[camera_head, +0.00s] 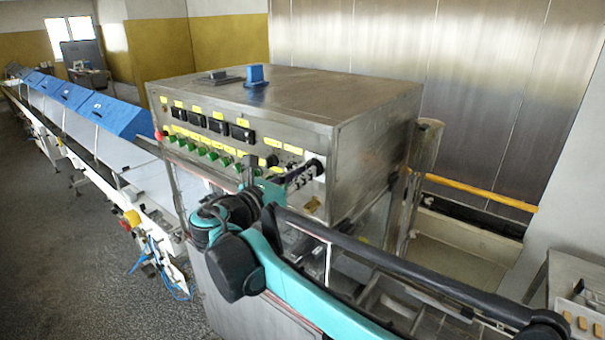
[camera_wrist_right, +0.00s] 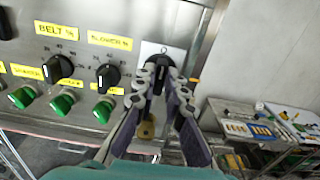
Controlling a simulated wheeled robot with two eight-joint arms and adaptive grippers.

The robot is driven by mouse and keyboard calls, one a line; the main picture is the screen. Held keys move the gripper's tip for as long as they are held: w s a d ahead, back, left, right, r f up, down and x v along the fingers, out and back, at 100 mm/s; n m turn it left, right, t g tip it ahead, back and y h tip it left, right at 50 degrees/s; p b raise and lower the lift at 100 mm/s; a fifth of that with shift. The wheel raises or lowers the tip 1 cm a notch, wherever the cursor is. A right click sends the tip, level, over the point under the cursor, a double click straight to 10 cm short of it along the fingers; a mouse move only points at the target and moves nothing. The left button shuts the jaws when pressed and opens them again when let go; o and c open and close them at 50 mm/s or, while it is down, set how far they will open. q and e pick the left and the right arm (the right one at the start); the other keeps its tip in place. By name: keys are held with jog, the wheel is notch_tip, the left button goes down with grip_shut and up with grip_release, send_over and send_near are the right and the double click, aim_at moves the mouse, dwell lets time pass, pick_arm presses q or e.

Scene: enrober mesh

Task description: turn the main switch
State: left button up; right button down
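The main switch is a black handle (camera_wrist_right: 159,86) on a white plate marked O, at the right end of the steel control panel (camera_head: 222,145). My right gripper (camera_wrist_right: 162,76) has its two fingers on either side of this handle, with the tips close together at the panel face. It looks shut on the handle, whose lower part is partly hidden by the fingers. In the head view my right gripper (camera_head: 299,173) reaches the panel's right end, and the switch there is mostly hidden. My left gripper is not in view.
Several black knobs (camera_wrist_right: 108,76) and green knobs (camera_wrist_right: 62,102) sit left of the switch under yellow labels. A brass-coloured part (camera_wrist_right: 147,128) is below it. A conveyor with blue covers (camera_head: 107,113) runs left. A table with small items (camera_head: 580,300) is at right.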

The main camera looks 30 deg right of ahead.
dwell(0.4)
jog(key=shift+s+f+m, duration=0.1)
jog(key=shift+f+m, duration=0.05)
jog(key=shift+m, duration=4.3)
jog(key=shift+s+f+m, duration=0.1)
jog(key=shift+m, duration=4.35)
jog(key=shift+d, duration=0.1)
jog(key=c, duration=1.6)
grip_release()
jog(key=v, duration=1.2)
